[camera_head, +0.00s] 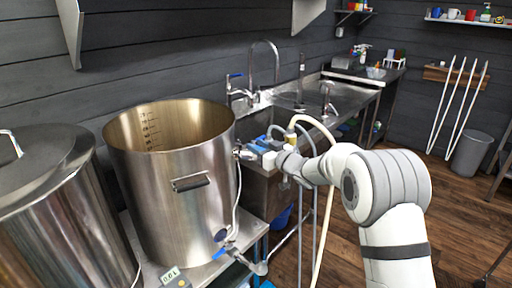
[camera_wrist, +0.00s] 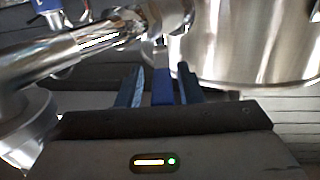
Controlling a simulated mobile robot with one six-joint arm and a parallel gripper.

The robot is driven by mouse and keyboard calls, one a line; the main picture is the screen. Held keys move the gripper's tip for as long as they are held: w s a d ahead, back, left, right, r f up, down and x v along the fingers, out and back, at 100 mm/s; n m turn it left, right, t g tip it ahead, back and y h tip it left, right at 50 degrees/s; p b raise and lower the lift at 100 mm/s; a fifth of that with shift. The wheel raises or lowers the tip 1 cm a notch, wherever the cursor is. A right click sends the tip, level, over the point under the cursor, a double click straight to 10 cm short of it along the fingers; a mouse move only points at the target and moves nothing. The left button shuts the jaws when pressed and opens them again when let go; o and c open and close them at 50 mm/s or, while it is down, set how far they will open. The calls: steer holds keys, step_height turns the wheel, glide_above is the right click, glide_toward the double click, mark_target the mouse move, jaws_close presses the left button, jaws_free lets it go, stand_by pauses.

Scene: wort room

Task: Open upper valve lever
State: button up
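The open steel kettle (camera_head: 165,185) stands at left centre in the head view. My gripper (camera_head: 262,151) is close to the right of this valve. In the wrist view, a blue lever (camera_wrist: 162,86) shows between the blue fingers of my gripper (camera_wrist: 160,90). The fingers are open, with a gap on each side of the lever. The metal valve body (camera_wrist: 150,22) is beyond them. In the head view the lever cannot be clearly told from my blue fingers.
A lower valve with a blue lever (camera_head: 222,251) is near the kettle's base. A lidded steel vessel (camera_head: 60,220) stands at left. A steel sink counter (camera_head: 310,95) with taps is behind my gripper. The wooden floor (camera_head: 465,200) at right is mostly clear.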

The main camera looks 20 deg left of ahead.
steer(key=shift+o, duration=0.4)
steer(key=v, duration=0.7)
steer(key=shift+s+d+b, duration=0.15)
steer(key=shift+d+b, duration=0.2)
